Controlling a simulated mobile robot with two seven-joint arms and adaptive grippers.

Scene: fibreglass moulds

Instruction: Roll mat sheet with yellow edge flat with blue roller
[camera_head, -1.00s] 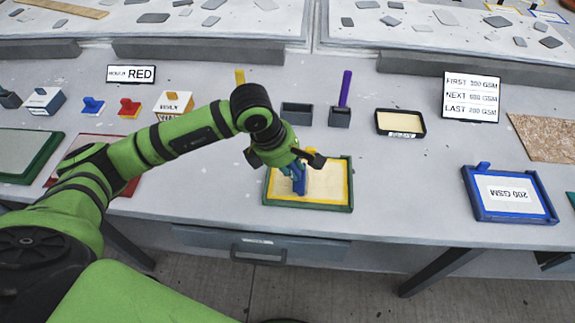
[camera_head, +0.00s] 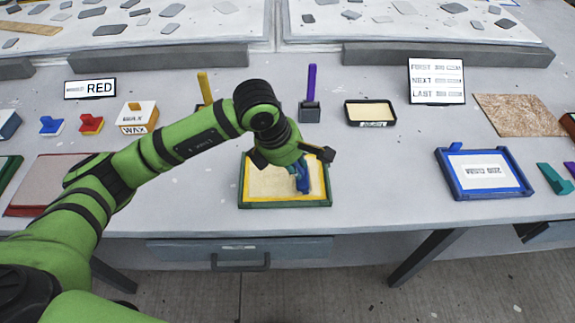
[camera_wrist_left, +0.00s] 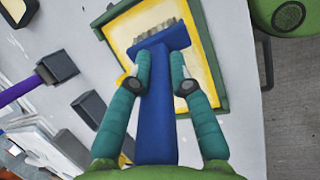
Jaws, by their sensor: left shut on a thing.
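A cream mat sheet (camera_head: 268,183) with a yellow edge lies in a green-rimmed mould (camera_head: 285,204) near the front of the table. My left gripper (camera_head: 299,164) is over the right half of the sheet. It is shut on the blue handle of the blue roller (camera_head: 302,182), which points down at the sheet. In the left wrist view, the teal fingers of the left gripper (camera_wrist_left: 164,72) pinch the handle of the blue roller (camera_wrist_left: 160,110). Its ridged grey head lies over the sheet (camera_wrist_left: 140,18); whether it presses on it I cannot tell. My right gripper is out of view.
Behind the mould stand a purple-handled tool in a grey holder (camera_head: 309,112) and a black tray (camera_head: 370,113). A blue mould (camera_head: 490,193) marked 200 GSM is to the right, a reddish-edged panel (camera_head: 50,185) to the left. Bare table lies between the moulds.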

